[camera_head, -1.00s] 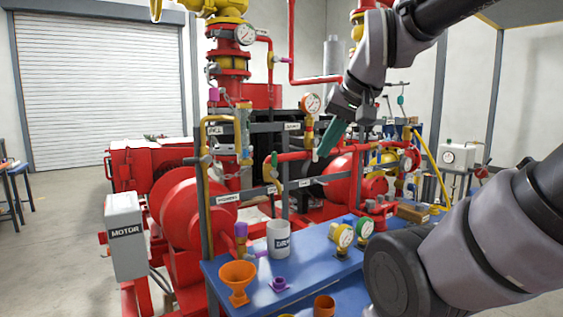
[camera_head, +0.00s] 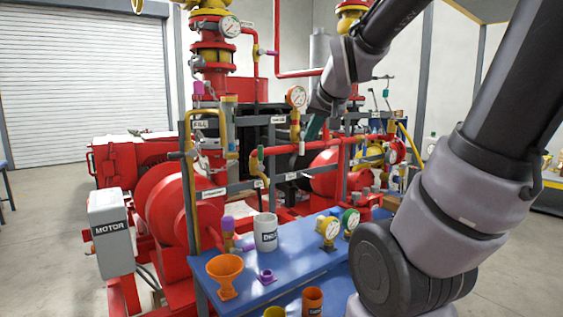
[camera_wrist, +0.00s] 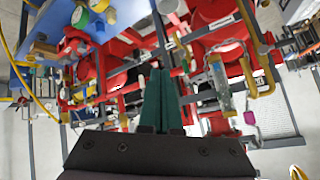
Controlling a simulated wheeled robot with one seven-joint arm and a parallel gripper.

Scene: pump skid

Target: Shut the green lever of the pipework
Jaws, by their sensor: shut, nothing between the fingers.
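The green lever (camera_head: 261,153) is small and stands roughly upright on the red pipe of the rack, beside an orange-yellow fitting. My gripper (camera_head: 304,147) is to its right in the head view, with teal fingers pointing down toward the red pipe. The fingers are together and hold nothing. A gap shows between the fingertips and the lever in the picture; their distance in depth is hard to tell.
A pressure gauge (camera_head: 296,97) stands on the pipe just above and left of my fingers. A yellow pipe (camera_head: 190,170) rises at the rack's left.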

